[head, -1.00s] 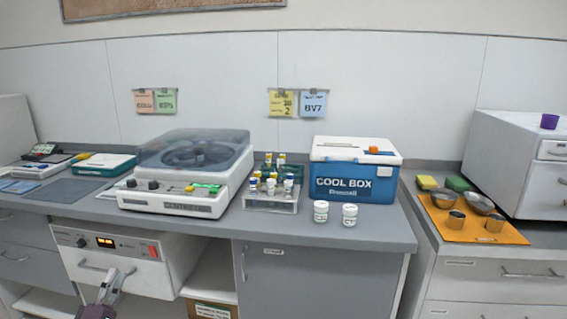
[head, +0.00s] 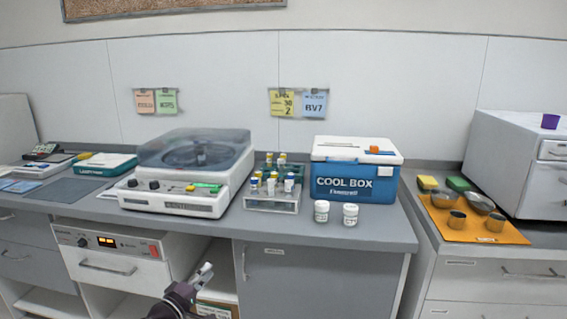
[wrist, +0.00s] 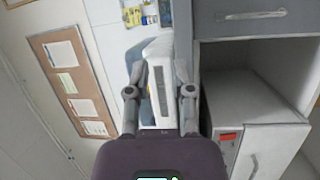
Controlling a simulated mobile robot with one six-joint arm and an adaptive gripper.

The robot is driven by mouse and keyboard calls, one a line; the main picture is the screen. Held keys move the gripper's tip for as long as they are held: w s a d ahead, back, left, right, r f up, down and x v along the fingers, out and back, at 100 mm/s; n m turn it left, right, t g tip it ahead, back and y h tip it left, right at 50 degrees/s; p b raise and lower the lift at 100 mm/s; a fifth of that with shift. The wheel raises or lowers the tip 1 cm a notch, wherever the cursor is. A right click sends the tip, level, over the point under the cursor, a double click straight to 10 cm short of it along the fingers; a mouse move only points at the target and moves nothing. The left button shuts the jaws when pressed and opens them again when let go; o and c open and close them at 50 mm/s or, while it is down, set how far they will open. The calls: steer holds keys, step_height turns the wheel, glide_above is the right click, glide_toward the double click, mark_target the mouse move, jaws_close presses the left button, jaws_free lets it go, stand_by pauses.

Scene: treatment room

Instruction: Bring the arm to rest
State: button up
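My gripper (head: 206,270) is at the bottom of the head view, in front of the open shelf space below the counter, to the right of the white drawer unit with the orange display. In the wrist view my gripper (wrist: 160,68) has its two fingers apart, with nothing held between them. The white centrifuge body (wrist: 158,90) shows in the background through the gap. My arm comes up from the bottom edge of the head view; most of it is out of frame.
The counter (head: 330,236) above my gripper carries a centrifuge (head: 172,203), a tube rack (head: 272,203), a blue cool box (head: 353,186) and two white jars (head: 350,214). The drawer unit (head: 108,262) is close on the left, a grey cabinet door (head: 315,282) on the right. A cardboard box (head: 215,308) sits low behind my gripper.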

steer(key=d+f+m+g+y, duration=0.1)
steer(key=d+f+m+g, duration=0.1)
steer(key=d+f+g, duration=0.6)
steer(key=w+d+f+m+g, duration=0.1)
steer(key=d+f+m, duration=0.2)
steer(key=d, duration=0.8)
steer(key=d+f+m+g+y, duration=0.1)
steer(key=d+f+m+g, duration=0.1)
steer(key=d+f+g, duration=0.6)
steer(key=s+d+f+m+y, duration=0.2)
steer(key=s+d+m+y, duration=0.2)
steer(key=s+d+y, duration=0.4)
step_height(320, 180, up, 25)
steer(key=w+d+h+p, duration=0.1)
steer(key=w+p, duration=0.1)
steer(key=p, duration=2.2)
steer(key=shift+w+d, duration=0.15)
steer(key=shift+f, duration=0.15)
